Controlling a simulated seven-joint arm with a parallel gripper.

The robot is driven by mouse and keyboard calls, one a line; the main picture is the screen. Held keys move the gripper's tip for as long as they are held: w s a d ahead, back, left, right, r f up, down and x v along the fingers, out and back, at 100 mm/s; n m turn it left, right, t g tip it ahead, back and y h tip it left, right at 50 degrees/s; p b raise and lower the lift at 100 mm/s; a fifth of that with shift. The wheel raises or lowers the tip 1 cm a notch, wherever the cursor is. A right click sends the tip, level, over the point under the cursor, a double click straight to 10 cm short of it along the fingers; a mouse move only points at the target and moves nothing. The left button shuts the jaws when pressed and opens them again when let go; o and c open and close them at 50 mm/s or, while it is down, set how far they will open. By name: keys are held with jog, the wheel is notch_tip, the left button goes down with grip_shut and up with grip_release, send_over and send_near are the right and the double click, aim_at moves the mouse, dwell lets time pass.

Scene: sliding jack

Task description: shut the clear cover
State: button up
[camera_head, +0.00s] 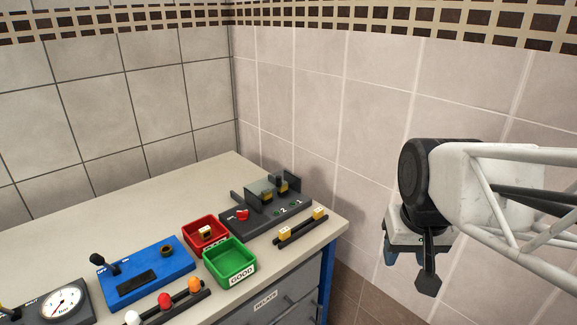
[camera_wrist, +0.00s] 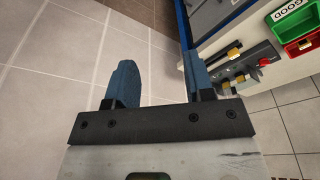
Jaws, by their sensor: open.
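The clear cover (camera_head: 262,186) is a small see-through panel on the dark grey jack fixture (camera_head: 252,223), near the wall end of the bench. It shows between dark upright blocks; its exact angle is too small to tell. A red handle (camera_head: 241,214) sits at the fixture's left, and yellowish pieces sit near the cover. The fixture also shows at the right of the wrist view (camera_wrist: 262,77). My gripper (camera_head: 410,270) hangs off the bench to the right, well apart from the cover. Its blue fingers (camera_wrist: 161,80) are spread with nothing between them.
A dark rail with yellow blocks (camera_head: 302,228) lies at the bench's right edge, in front of the fixture. A green GOOD bin (camera_head: 231,262) and a red bin (camera_head: 205,232) stand left of it. Tiled walls rise behind the bench and at the right.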

jog(key=w+a+r, duration=0.1)
jog(key=w+a, duration=0.1)
jog(key=w, duration=0.5)
jog(key=w+a+r, duration=0.2)
jog(key=w, duration=0.5)
jog(key=n+g, duration=0.1)
jog(key=g, duration=0.1)
send_over(279, 177)
notch_tip(279, 177, down, 10)
jog(key=shift+d+f, duration=0.15)
jog(key=shift+f, duration=0.1)
jog(key=shift+w+a+f, duration=0.2)
jog(key=shift+a, duration=0.05)
jog(key=shift+f, duration=3.9)
